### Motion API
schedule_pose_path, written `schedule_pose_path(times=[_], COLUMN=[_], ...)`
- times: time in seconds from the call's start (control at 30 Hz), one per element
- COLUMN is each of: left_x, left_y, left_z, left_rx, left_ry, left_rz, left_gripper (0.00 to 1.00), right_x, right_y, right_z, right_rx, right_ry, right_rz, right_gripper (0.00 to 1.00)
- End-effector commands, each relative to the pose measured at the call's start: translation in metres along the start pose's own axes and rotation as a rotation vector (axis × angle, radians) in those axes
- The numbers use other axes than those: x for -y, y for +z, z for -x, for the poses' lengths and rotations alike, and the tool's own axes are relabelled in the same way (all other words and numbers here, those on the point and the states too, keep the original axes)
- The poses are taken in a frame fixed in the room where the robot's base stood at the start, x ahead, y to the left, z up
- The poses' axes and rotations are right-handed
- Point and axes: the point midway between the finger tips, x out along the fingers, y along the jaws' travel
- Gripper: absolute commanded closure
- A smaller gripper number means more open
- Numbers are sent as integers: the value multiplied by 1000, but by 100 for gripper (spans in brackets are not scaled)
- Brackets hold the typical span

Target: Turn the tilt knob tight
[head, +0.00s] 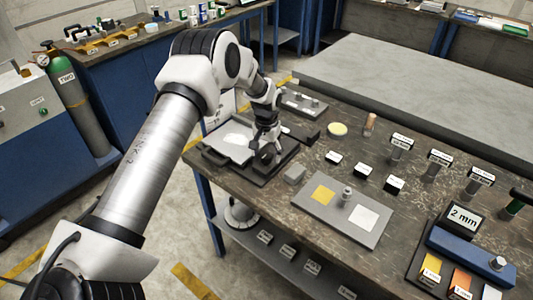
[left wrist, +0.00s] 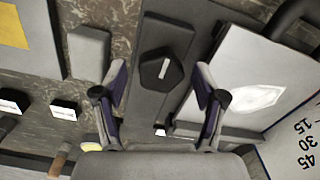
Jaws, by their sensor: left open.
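The tilt knob (left wrist: 161,69) is a dark, faceted knob with a white line on its face, on a dark grey strip beside the tilting stage. My left gripper (left wrist: 160,76) is open, with one finger on each side of the knob and a visible gap on both sides. In the head view my left gripper (head: 265,146) points down over the dark stage base (head: 262,178), and its fingers partly hide the knob. The light grey stage plate (left wrist: 246,85) carries a whitish patch and lies right of the knob in the left wrist view. My right gripper is out of view.
An angle scale (left wrist: 304,140) marked 15, 30 and 45 is beside the plate. A small grey block (head: 294,173) sits near the base. A grey tray (head: 335,226) with yellow and white squares, labelled posts and a 2 mm sign (head: 464,217) stand to the right.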

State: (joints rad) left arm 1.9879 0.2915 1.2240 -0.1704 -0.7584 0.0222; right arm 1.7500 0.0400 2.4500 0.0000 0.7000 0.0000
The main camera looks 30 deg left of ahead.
Motion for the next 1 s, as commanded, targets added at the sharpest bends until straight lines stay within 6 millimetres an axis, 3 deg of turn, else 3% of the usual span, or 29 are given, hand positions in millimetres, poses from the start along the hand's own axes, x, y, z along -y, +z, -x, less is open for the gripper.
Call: schedule_pose_path(times=[0.17,0.43,0.6,1.0], left_x=[0,0,0,0], left_y=[-2,-2,-1,-1], left_z=[18,86,113,119], left_rx=[-5,-3,1,2], left_ry=[0,1,0,0], left_rz=[0,0,-1,-1], left_gripper=[29,29,29,29], right_x=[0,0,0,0], right_y=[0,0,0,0], right_z=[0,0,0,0], right_rx=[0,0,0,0], right_ry=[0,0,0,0], right_rz=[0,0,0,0], right_gripper=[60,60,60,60])
